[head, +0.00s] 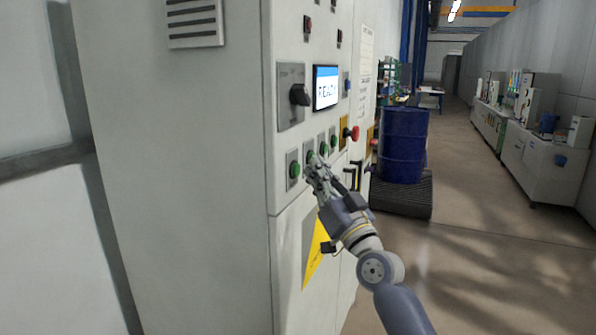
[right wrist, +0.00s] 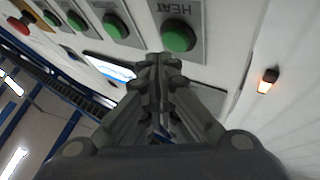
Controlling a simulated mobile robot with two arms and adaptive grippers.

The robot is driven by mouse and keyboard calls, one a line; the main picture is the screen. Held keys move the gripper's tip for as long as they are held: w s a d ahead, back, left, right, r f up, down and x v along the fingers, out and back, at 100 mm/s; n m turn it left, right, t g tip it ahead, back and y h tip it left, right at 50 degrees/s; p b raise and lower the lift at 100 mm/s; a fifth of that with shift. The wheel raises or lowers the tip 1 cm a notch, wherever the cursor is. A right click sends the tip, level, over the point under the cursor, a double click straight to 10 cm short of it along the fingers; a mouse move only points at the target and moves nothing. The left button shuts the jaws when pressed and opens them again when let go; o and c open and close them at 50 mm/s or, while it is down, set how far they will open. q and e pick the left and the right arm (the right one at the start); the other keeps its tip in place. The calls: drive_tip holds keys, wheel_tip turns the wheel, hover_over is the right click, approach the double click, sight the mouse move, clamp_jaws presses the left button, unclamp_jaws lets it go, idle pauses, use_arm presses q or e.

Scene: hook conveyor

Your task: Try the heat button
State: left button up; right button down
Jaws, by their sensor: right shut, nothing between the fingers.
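The heat button is a round green button on a grey plate labelled HEAT. It shows in the right wrist view (right wrist: 178,37), and in the head view it appears to be the leftmost green button (head: 294,170) of the row on the cabinet front. My right gripper (head: 312,168) is shut and empty, its tips close to the panel just right of that button; in the wrist view its fingertips (right wrist: 157,62) lie beside the HEAT plate. I cannot tell whether they touch the panel. The display (head: 326,88) above reads READY, partly cut off. My left gripper is not in view.
More green buttons and a red mushroom button (head: 351,133) continue to the right of the row. A black rotary switch (head: 299,95) sits above. A blue drum (head: 403,145) stands on a dark platform behind. The aisle floor (head: 470,225) at right is open.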

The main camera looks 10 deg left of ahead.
drive_tip(key=shift+a, duration=0.15)
drive_tip(key=shift+w+a, duration=0.15)
drive_tip(key=shift+a, duration=0.15)
drive_tip(key=shift+w+a+r, duration=0.1)
drive_tip(key=shift+a, duration=0.3)
idle(0.7)
drive_tip(key=shift+d, duration=0.1)
drive_tip(key=shift+s+d, duration=0.25)
drive_tip(key=shift+d, duration=0.45)
drive_tip(key=shift+d, duration=0.1)
drive_tip(key=shift+s+d+b, duration=0.1)
drive_tip(key=shift+s+d, duration=0.15)
drive_tip(key=shift+d, duration=0.5)
drive_tip(key=shift+s+d+b, duration=0.1)
drive_tip(key=shift+s+d, duration=0.15)
drive_tip(key=shift+d, duration=0.55)
drive_tip(key=shift+s+d+b, duration=0.1)
drive_tip(key=shift+s+d, duration=0.15)
drive_tip(key=shift+d, duration=0.5)
